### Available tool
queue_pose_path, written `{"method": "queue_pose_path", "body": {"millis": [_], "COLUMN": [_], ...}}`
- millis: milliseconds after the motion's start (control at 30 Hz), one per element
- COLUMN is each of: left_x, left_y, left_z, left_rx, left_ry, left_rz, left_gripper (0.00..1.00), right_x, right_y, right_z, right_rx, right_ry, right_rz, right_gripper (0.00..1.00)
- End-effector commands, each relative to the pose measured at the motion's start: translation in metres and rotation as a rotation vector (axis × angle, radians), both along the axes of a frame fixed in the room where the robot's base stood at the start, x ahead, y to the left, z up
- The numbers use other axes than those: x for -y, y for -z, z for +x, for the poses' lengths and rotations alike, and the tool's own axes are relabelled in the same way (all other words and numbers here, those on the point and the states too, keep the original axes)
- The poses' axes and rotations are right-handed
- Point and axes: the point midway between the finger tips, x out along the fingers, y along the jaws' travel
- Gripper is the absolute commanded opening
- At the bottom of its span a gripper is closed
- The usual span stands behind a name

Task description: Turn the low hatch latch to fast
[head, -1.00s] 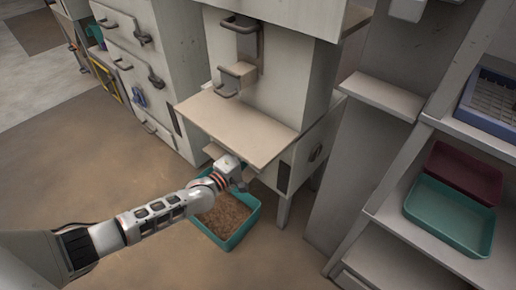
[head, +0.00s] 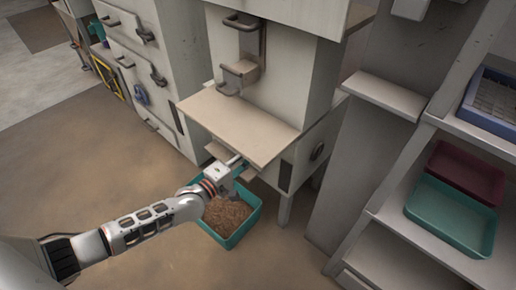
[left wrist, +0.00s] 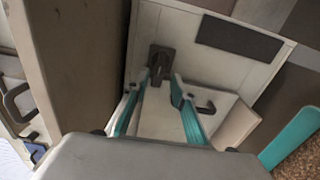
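The low hatch (left wrist: 205,68) is a pale panel facing my left wrist camera. Its dark latch (left wrist: 160,62) sits near the panel's upper middle. My left gripper (left wrist: 159,80) is open, with its teal-lined fingers pointing at the latch. The latch shows between the fingertips; I cannot tell whether they touch it. In the head view my left gripper (head: 238,170) is at the machine's front, under the projecting shelf, and the latch is hidden there. My right gripper is not in view.
The beige shelf (head: 238,122) juts out above my left gripper. A teal bin of brown pellets (head: 228,216) stands on the floor below it. A dark handle (left wrist: 207,108) sits right of the latch. Grey cabinets (head: 175,70) stand left; a rack with trays (head: 450,215) stands right.

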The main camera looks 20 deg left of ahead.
Motion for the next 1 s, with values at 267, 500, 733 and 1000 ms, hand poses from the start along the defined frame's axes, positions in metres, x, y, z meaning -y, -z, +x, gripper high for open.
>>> {"method": "queue_pose_path", "body": {"millis": [267, 500, 733, 1000], "left_x": [-0.018, -0.025, -0.026, -0.026], "left_y": [0.001, 0.0, 0.0, 0.0], "left_z": [-0.051, -0.071, -0.072, -0.072], "left_rx": [-0.002, 0.001, 0.0, 0.0], "left_ry": [0.001, 0.001, 0.0, 0.0], "left_rz": [0.0, -0.001, -0.001, -0.001], "left_gripper": [0.26, 0.26, 0.26, 0.26], "right_x": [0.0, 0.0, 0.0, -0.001], "right_y": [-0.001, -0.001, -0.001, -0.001], "right_z": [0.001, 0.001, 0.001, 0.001], "right_rx": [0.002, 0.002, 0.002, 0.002], "right_ry": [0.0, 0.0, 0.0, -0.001], "right_rz": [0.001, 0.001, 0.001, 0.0], "right_gripper": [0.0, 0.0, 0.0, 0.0]}}
